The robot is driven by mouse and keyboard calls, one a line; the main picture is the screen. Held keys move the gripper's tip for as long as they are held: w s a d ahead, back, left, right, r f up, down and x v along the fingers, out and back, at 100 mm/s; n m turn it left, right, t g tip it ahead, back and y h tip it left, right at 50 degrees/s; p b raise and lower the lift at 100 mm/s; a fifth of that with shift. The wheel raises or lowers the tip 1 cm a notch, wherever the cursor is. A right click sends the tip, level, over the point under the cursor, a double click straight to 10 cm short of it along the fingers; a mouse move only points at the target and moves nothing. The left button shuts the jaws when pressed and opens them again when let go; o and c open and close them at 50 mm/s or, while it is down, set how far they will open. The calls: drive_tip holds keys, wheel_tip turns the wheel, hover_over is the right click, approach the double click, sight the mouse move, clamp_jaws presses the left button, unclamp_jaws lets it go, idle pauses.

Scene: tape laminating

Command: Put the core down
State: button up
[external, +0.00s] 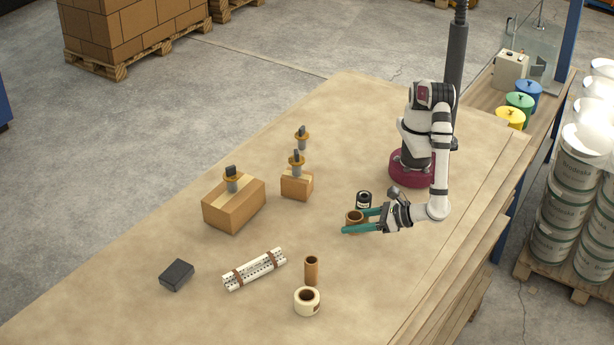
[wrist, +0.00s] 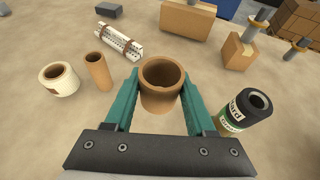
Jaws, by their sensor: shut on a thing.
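A brown cardboard core (external: 354,216) is held upright between the two teal fingers of my gripper (external: 358,223). In the wrist view the core (wrist: 160,98) sits between the fingers, its open top facing the camera. My gripper is shut on it. I cannot tell whether the core's bottom touches the table (external: 400,275) or hangs just above it.
A thinner brown tube (external: 311,270) and a cream tape roll (external: 307,301) stand at the front. A strapped white bundle (external: 254,269), a black block (external: 176,275) and cartons (external: 234,208) lie left. Table between is clear.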

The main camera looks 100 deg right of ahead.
wheel_tip(320, 180, up, 4)
drive_tip(key=shift+r, duration=0.25)
drive_tip(key=shift+w+d+r, duration=0.3)
drive_tip(key=shift+w+d, duration=0.05)
drive_tip(key=shift+w, duration=0.15)
drive_tip(key=w+d+r+m, duration=0.1)
drive_tip(key=w+d+r, duration=0.1)
drive_tip(key=w+d, duration=0.75)
drive_tip(key=m+g+h, duration=0.2)
drive_tip(key=h, duration=0.1)
hover_over(281, 167)
wheel_tip(281, 167, down, 2)
wheel_tip(281, 167, down, 15)
drive_tip(key=shift+d, duration=0.1)
